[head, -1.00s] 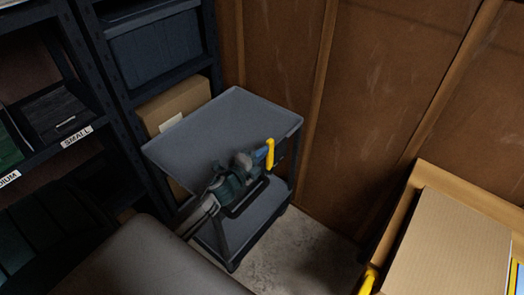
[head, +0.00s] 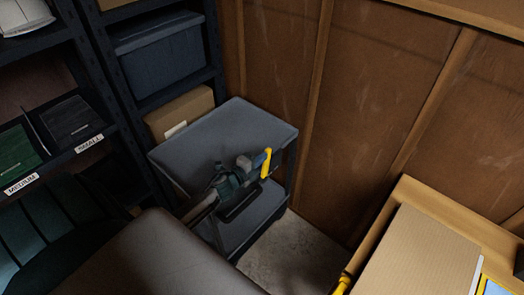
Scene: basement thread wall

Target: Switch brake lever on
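I cannot make out a brake lever for sure. My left arm comes up from the lower left in dark green and grey. Its gripper (head: 264,164), with a curved yellow end piece, is in front of the right side of a grey two-shelf cart (head: 215,135). Only one finger-like piece shows clearly, so its opening cannot be told. I see nothing clearly held in it. A small yellow piece at the bottom edge, which may be my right gripper (head: 342,286), is mostly cut off beside the wooden crate.
A dark shelf rack with a blue-grey bin (head: 158,58) and a cardboard box (head: 180,112) stands at the left. A wooden crate (head: 425,198) with a cardboard panel (head: 420,255) is at the lower right. Bare floor (head: 295,258) shows between cart and crate.

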